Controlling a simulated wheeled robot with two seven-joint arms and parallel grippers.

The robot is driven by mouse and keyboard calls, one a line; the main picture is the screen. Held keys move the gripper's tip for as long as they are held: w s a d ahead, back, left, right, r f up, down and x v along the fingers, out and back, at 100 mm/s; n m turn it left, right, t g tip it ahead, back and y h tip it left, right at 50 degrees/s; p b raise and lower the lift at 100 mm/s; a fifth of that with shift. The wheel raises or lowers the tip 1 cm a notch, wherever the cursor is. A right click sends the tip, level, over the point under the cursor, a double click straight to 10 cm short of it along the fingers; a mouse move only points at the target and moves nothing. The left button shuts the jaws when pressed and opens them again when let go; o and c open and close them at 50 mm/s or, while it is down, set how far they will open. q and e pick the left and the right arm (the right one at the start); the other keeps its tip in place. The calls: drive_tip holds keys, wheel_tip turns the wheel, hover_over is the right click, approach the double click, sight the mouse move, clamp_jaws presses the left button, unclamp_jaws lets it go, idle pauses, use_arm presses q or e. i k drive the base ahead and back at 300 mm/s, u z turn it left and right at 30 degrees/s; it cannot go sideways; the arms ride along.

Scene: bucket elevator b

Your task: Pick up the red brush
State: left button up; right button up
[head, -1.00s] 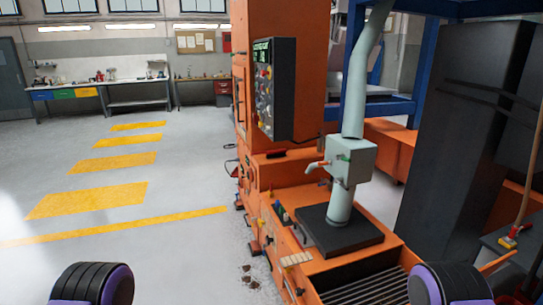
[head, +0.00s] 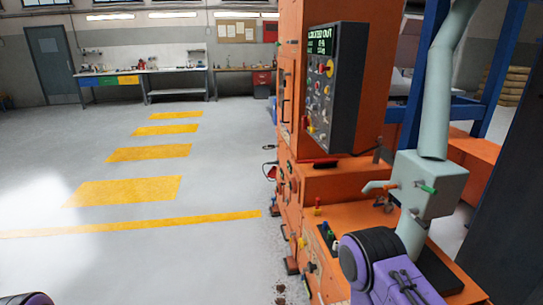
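A slim red object with a dark part, which looks like the red brush (head: 319,163), lies on the orange ledge below the control panel. It is too small to make out its bristles. Purple and black parts of my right arm show at the bottom right, in front of the machine. Only a small part of my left arm shows at the bottom left corner. Neither gripper's fingers are in view.
A pale green pipe and box (head: 428,182) stand to the right of the ledge. The grey floor (head: 225,160) on the left is clear, with yellow markings. Workbenches (head: 113,80) stand far back.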

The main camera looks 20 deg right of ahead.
sight(329, 162)
drive_tip(key=u, duration=0.15)
drive_tip(key=i, duration=1.15)
drive_tip(key=z, duration=0.15)
